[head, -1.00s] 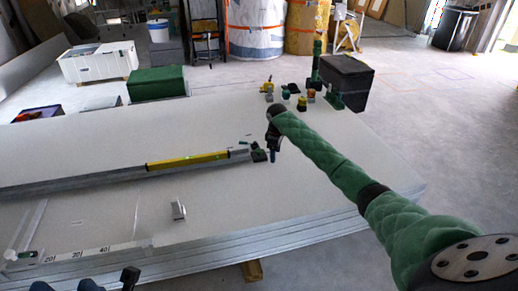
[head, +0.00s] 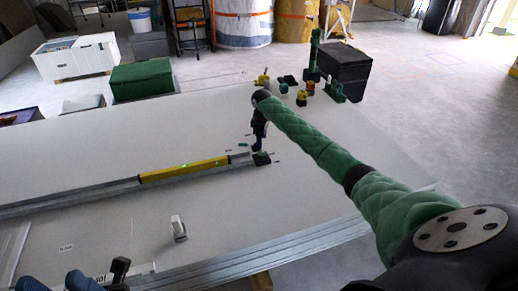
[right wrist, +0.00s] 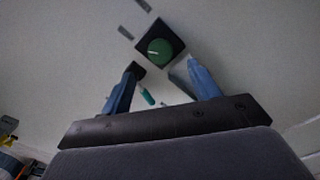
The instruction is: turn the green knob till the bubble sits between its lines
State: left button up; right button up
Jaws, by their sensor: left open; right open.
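The green knob (right wrist: 159,50) sits on a dark square block in the right wrist view. In the head view, this gripper (head: 257,147) hangs beside the block. My left gripper (head: 98,276) is partly in view at the bottom left, open.
The level lies in line with a metal rail (head: 70,198) on a stack of pale panels (head: 300,195). A small white block (head: 178,228) stands nearer. Several small coloured items and a black box (head: 343,70) stand at the far right corner. The panel left of the rail is clear.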

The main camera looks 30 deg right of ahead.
aim_at(262, 153)
notch_tip(262, 153, down, 7)
jog(key=shift+f+b, duration=0.2)
jog(key=shift+b, duration=0.7)
jog(key=c, duration=1)
